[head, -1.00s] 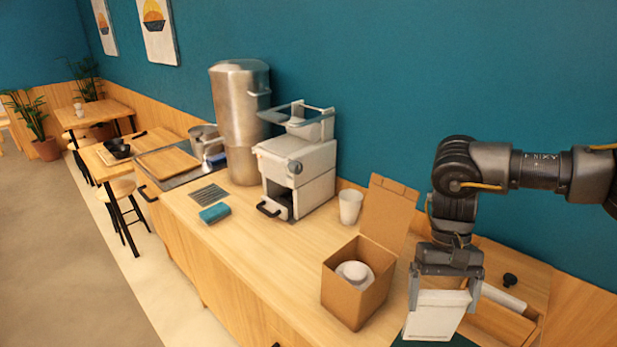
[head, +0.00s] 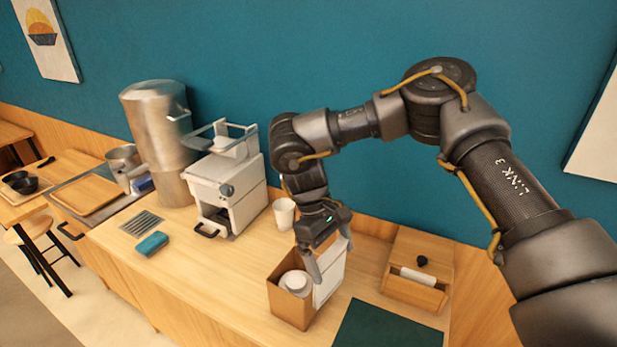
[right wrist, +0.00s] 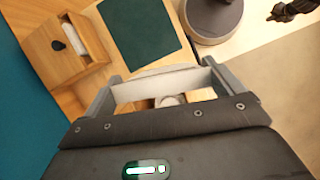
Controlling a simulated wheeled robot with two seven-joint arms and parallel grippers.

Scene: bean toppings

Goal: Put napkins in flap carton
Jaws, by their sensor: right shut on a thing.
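The brown flap carton (head: 291,311) stands on the counter with white round bowls or lids (head: 296,282) inside. My right gripper (head: 329,258) is over the right side of the carton, pointing down. It is shut on the white napkin pack (head: 327,285), which stands upright along the carton's right side. I cannot tell how far the pack is inside the walls. The arm and pack hide most of the carton's flap. In the right wrist view the napkin pack (right wrist: 165,88) spans between both fingers, with a white round item behind it. My left gripper is not in view.
A white cup (head: 284,214) stands behind the carton. A dark green mat (head: 385,328) lies to its right. A wooden box (head: 413,296) with a white roll and dark knob is further right. A white machine (head: 228,190), steel urn (head: 160,120) and teal cloth (head: 151,244) are left.

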